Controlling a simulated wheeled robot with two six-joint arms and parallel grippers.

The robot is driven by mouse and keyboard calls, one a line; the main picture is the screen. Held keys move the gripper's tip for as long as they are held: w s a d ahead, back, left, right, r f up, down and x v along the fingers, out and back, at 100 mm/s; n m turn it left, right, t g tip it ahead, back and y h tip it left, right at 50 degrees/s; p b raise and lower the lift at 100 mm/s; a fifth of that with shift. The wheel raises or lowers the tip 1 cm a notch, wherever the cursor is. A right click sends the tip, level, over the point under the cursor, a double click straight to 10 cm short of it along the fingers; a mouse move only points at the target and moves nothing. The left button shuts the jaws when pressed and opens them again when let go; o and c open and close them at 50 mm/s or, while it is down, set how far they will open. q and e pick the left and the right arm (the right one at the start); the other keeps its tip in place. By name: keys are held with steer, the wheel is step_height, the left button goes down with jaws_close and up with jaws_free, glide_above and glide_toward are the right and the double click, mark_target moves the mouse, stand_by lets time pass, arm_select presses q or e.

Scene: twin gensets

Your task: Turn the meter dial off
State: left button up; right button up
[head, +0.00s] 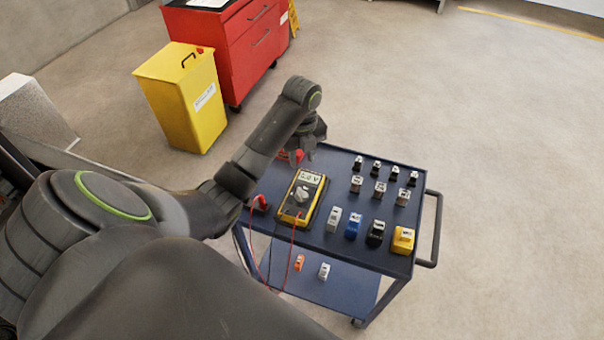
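The yellow and black meter (301,198) lies on the top of a dark blue cart. Its pale dial (301,194) sits mid-face, below a light display; the dial's exact setting is too small to read. My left gripper (303,159) hangs pointing down just beyond the meter's far end, apart from the dial. Its fingers look spread. Something red (284,155) shows close beside and behind the fingers; I cannot tell whether they touch it. My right gripper is not in view.
Red leads run from the meter past the cart's (262,222) left edge. Several small blocks and a yellow block (403,240) stand right of the meter. A yellow bin (178,105) and red cabinet (243,70) stand behind. The floor at right is clear.

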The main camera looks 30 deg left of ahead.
arm_select(q)
steer(key=b, duration=0.9)
glide_above(302, 193)
step_height(302, 193, down, 10)
steer(key=shift+f, duration=0.1)
step_height(302, 193, down, 3)
steer(key=shift+r+b, duration=0.1)
steer(key=shift+b, duration=0.6)
steer(key=shift+f+p, duration=0.35)
steer(key=shift+f, duration=0.8)
steer(key=shift+c, duration=0.2)
jaws_close()
